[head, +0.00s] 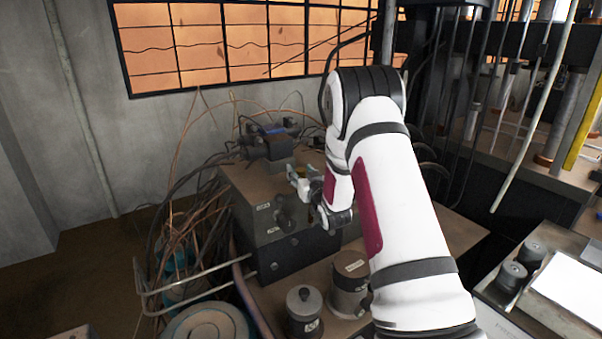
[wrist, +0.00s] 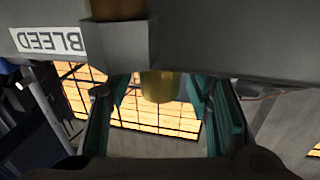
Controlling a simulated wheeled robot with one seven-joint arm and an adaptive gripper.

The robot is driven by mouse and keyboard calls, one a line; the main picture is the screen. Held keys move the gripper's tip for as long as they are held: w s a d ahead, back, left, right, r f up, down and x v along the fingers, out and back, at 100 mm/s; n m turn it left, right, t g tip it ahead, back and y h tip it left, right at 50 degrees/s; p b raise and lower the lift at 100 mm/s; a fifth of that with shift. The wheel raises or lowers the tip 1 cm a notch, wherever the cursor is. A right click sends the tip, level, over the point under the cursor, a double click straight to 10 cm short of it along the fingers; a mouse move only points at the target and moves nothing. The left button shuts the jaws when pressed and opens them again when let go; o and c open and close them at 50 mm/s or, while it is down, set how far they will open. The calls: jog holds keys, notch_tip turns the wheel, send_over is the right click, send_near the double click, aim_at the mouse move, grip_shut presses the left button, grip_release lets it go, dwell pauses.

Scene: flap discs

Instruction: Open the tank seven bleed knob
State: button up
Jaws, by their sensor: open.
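In the wrist view a white label reading BLEED (wrist: 47,41), upside down, is on a grey body. Next to it a grey block (wrist: 120,46) juts out. A dull brass knob (wrist: 159,86) shows just below the grey body, between the two teal fingers of my gripper (wrist: 160,95). The fingers are apart, one on each side of the knob, with visible gaps. In the head view my gripper (head: 303,182) is at the top of a dark tank box (head: 270,225) with small labels. My arm hides part of the box, and I cannot make out the knob clearly there.
Two lidded canisters (head: 303,310) and (head: 349,283) stand in front. A bent metal rail (head: 190,282) runs at the lower left. Machine columns rise at right.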

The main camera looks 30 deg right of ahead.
jog(key=shift+c, duration=0.5)
grip_shut()
jog(key=shift+d+n+y, duration=0.15)
jog(key=shift+n+y, duration=1.05)
jog(key=shift+y, duration=0.7)
jog(key=shift+n+g+y, duration=0.4)
jog(key=shift+n+y, duration=1.3)
jog(key=shift+y, duration=1.2)
